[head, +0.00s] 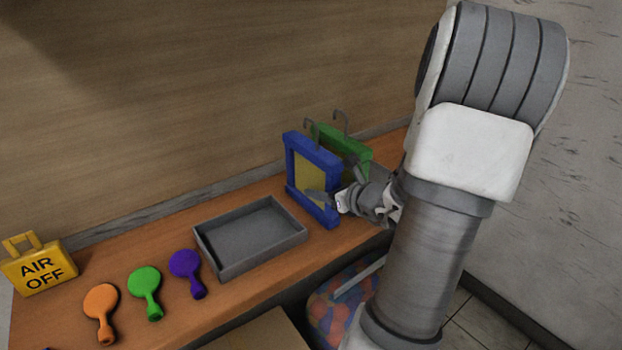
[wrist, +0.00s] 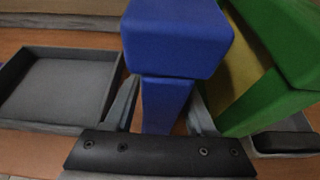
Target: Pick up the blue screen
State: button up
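The blue screen (head: 329,213) is a blue frame with a yellowish panel and a hook on top. It stands upright on the workbench, in front of a green screen. My gripper (head: 334,184) is at its right edge in the head view, with its fingers apart. In the wrist view the blue screen (wrist: 168,103) stands between the two fingers of my gripper (wrist: 166,98), one on each side. The fingers look open around the frame's edge; whether either touches it is hard to tell.
The green screen (head: 350,150) stands close behind the blue one, next to the right finger in the wrist view. A grey tray (head: 222,272) lies left of the screens.

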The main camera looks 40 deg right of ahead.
grip_shut()
